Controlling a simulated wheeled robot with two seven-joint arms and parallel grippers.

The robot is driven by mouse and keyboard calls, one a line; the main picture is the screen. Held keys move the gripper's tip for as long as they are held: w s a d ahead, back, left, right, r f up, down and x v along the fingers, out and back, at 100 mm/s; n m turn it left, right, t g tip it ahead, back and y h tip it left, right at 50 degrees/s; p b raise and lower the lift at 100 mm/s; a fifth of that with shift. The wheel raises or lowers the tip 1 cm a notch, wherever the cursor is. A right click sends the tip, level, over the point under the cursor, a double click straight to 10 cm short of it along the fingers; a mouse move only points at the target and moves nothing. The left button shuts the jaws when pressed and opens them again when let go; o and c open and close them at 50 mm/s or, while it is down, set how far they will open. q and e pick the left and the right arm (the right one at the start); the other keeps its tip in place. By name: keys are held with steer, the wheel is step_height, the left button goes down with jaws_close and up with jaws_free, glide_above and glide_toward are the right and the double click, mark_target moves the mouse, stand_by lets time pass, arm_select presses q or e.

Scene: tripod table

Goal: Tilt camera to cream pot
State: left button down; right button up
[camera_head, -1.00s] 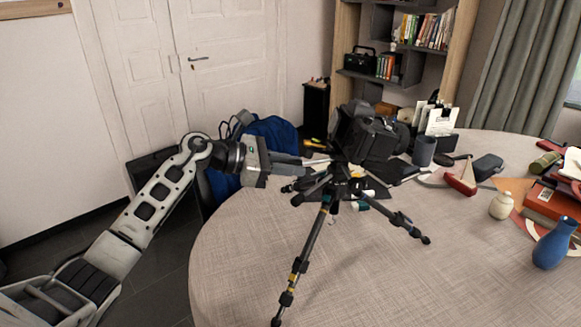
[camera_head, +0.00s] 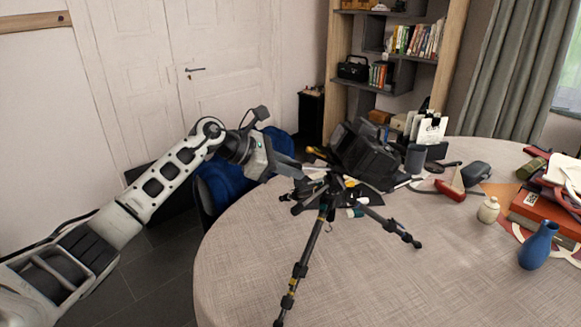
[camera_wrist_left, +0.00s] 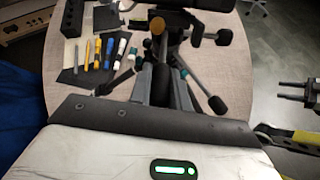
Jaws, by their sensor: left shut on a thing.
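A black camera (camera_head: 365,155) sits on top of a black tripod (camera_head: 318,235) on the round table; its body is tilted, leaning down to the right. The small cream pot (camera_head: 488,209) stands upright on the table right of the camera. My left gripper (camera_head: 305,172) is at the left of the tripod head. In the left wrist view its fingers (camera_wrist_left: 162,88) are shut on the dark tripod handle (camera_wrist_left: 160,75). Whether the lens points at the pot cannot be told. Dark prongs (camera_wrist_left: 297,92) at the wrist view's right edge may be my right gripper.
Markers and tools (camera_wrist_left: 105,55) lie on a dark mat behind the tripod. The table's front middle (camera_head: 390,285) is clear.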

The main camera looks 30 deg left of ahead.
arm_select(q)
steer(key=c, duration=1.3)
jaws_free()
arm_select(e)
steer(key=shift+s+d, duration=0.1)
arm_select(q)
steer(key=b+v, duration=0.4)
steer(key=v, duration=1.2)
arm_select(e)
steer(key=shift+a+f, duration=0.4)
steer(key=shift+f, duration=0.35)
